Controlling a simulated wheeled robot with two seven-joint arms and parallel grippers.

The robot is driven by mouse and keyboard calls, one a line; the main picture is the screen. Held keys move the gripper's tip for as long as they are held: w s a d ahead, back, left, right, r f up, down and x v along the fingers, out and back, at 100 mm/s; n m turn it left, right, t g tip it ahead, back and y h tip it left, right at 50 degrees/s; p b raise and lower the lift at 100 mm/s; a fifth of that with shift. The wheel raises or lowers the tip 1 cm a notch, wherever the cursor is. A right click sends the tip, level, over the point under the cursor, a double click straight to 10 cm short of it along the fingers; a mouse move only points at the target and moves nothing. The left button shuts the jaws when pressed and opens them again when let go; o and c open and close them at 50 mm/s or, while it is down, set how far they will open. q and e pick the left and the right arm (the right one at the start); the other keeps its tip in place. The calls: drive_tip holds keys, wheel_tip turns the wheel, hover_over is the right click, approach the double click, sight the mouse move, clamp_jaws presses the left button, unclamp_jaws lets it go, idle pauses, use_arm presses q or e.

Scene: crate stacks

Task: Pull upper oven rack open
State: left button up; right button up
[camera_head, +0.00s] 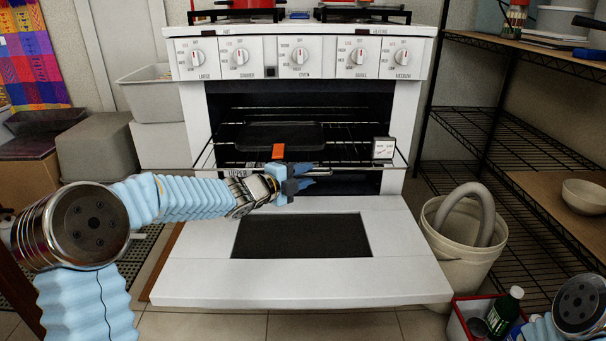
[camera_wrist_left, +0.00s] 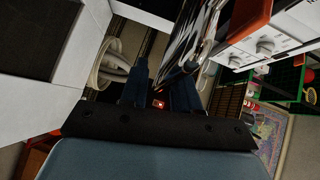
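The white oven's door (camera_head: 190,275) is folded down flat. The upper oven rack (camera_head: 350,164) is a wire shelf with an "UPPER" label (camera_head: 239,169) on its front edge, which sits around the oven mouth. An orange tag (camera_head: 278,151) stands at its front; an orange piece also shows large in the left wrist view (camera_wrist_left: 247,18). My left gripper (camera_head: 300,178) is at the rack's front edge, just below and right of the tag. Its fingers (camera_wrist_left: 160,88) look apart, with rack wires close to one finger; I cannot see a bar between them. My right gripper is out of view.
A dark tray (camera_head: 280,136) lies inside the oven, and a small dial gauge (camera_head: 384,148) stands at the rack's right front. A cream bucket (camera_head: 455,245) and a red crate (camera_head: 462,318) stand right of the door. Black wire shelving (camera_head: 490,130) lines the right.

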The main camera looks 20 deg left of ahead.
use_arm(q)
drive_tip(key=shift+r, duration=0.1)
drive_tip(key=shift+s+a, duration=0.2)
drive_tip(key=p+v, duration=0.1)
drive_tip(key=v, duration=1.2)
drive_tip(key=shift+p, duration=0.4)
